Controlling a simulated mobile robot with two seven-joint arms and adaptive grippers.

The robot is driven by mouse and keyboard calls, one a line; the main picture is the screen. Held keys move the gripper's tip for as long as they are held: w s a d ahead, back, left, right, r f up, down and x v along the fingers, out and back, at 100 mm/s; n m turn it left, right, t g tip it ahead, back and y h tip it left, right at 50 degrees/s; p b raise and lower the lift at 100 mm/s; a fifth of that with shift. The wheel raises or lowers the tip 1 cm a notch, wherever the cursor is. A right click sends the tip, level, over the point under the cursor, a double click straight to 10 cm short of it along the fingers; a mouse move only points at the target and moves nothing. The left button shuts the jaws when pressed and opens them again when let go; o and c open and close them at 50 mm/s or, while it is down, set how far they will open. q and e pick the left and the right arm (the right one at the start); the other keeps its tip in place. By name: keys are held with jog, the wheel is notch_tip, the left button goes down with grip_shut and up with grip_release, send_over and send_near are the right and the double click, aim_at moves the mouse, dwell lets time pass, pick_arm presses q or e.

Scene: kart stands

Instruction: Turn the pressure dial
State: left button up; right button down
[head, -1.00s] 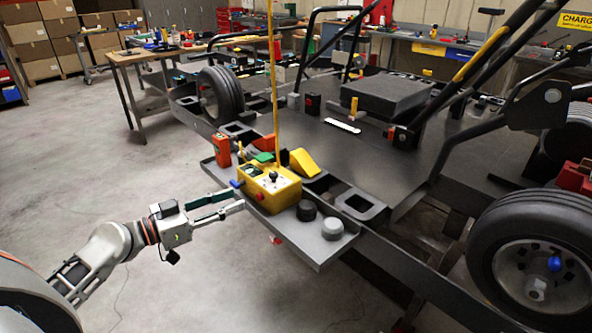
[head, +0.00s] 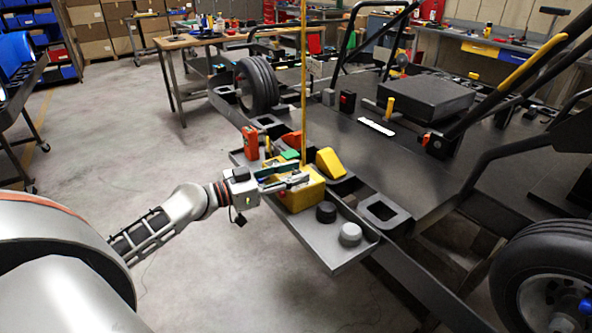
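A yellow box (head: 305,198) stands on a grey side tray (head: 328,256) along the kart stand. In the earlier view its top shows a small black knob and a pale panel; my fingers now cover most of that top. I cannot tell for sure which part is the pressure dial. My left gripper (head: 307,175) is over the top of the box, its two fingers apart. I cannot tell whether they touch the box. A round black knob (head: 326,212) and a round grey knob (head: 350,234) sit on the tray in front of the box. My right gripper is not in view.
A tall yellow pole (head: 304,80) rises just behind the box. An orange device (head: 250,142), a green block (head: 290,154) and a yellow wedge (head: 330,162) are close by. The kart frame and its wheel (head: 552,280) fill the right. The floor at left is clear.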

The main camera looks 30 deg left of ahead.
pick_arm(q)
jog(key=shift+w+d, duration=0.25)
jog(key=shift+w, duration=0.15)
grip_shut()
